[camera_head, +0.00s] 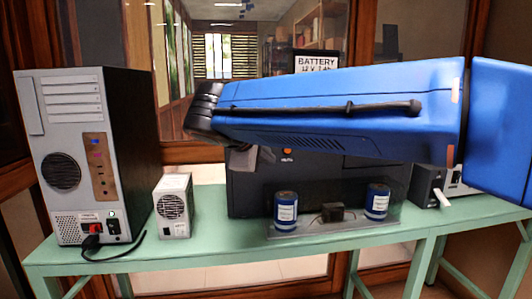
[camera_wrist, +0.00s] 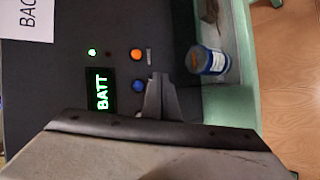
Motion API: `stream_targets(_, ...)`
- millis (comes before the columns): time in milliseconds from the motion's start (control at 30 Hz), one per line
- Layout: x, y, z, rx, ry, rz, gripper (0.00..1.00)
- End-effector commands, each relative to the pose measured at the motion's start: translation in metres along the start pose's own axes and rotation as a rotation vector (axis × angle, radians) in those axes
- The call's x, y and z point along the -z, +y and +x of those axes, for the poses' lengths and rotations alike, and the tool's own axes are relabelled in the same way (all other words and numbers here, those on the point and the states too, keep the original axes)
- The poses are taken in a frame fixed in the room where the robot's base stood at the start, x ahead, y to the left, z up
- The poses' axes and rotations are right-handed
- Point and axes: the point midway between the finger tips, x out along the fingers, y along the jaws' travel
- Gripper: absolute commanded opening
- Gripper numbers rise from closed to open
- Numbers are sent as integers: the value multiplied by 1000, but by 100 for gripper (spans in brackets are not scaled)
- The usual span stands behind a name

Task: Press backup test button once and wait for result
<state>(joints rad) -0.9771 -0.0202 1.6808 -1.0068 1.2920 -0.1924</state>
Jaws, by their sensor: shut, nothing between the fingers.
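A black backup unit (camera_head: 245,190) stands on the green bench, partly hidden behind my blue arm in the head view. In the wrist view its dark front (camera_wrist: 60,80) shows turned sideways, with a lit green lamp (camera_wrist: 92,52), a screen (camera_wrist: 102,92) reading "BATT", an orange button (camera_wrist: 137,55) and a blue button (camera_wrist: 138,86). The orange button (camera_head: 287,152) also shows in the head view; its small label is hard to read. My gripper (camera_wrist: 158,80) is shut and empty, its tip close beside the blue button. I cannot tell whether they touch.
Two blue-and-white cylinders (camera_head: 286,212) (camera_head: 377,202) and a small dark block (camera_head: 332,212) sit on a clear tray in front of the unit. A computer tower (camera_head: 75,160) and a small white box (camera_head: 174,205) stand left. A battery sign (camera_head: 316,62) is behind my arm.

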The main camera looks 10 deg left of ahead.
Motion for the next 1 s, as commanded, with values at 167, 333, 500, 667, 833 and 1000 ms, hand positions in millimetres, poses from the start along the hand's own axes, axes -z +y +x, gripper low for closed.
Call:
stream_targets(167, 10, 10, 14, 0, -1, 1, 0)
stream_targets(333, 16, 17, 22, 0, -1, 2, 0)
stream_targets(500, 19, 19, 26, 0, 0, 0, 0)
stream_targets(667, 19, 19, 26, 0, 1, 0, 0)
stream_targets(833, 19, 19, 26, 0, 1, 1, 0)
stream_targets(1000, 19, 19, 26, 0, 0, 1, 0)
